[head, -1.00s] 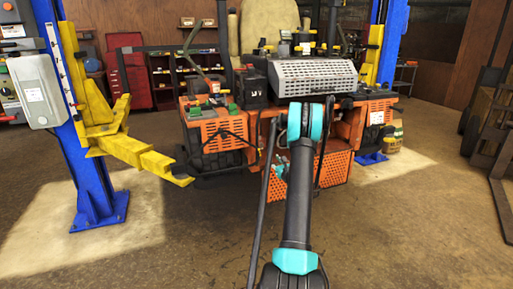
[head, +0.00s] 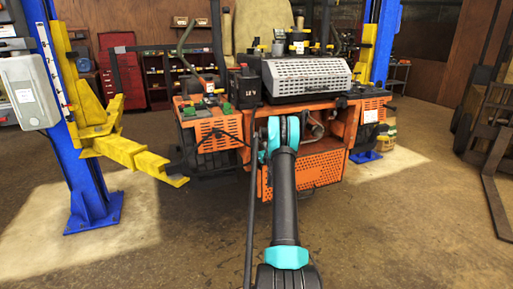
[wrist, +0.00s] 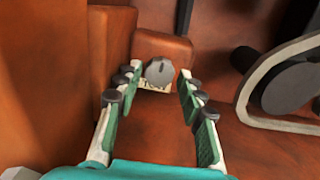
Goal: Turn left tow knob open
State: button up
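A grey round knob (wrist: 159,71) with a raised ridge sits on an orange-brown block in the wrist view, with a pale label (wrist: 153,86) partly hidden below it. My gripper (wrist: 155,85) is open, its two green-padded fingers on either side of the view, pointing towards the knob. The knob lies between the lines of the fingertips, and I see no finger touching it; the exact depth gap is hard to tell. In the head view the orange mower (head: 302,175) stands ahead, and my arm reaches to its rear. The knob and my fingers are hidden in the head view.
An orange panel rises close on the left in the wrist view. A dark round part with a pale curved bracket (wrist: 262,100) is on the right. In the head view, a yellow lift arm (head: 135,155) and blue post (head: 80,140) stand left. The floor in front is open.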

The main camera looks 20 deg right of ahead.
jog(key=shift+w, duration=0.75)
jog(key=shift+c, duration=0.4)
jog(key=c, duration=0.8)
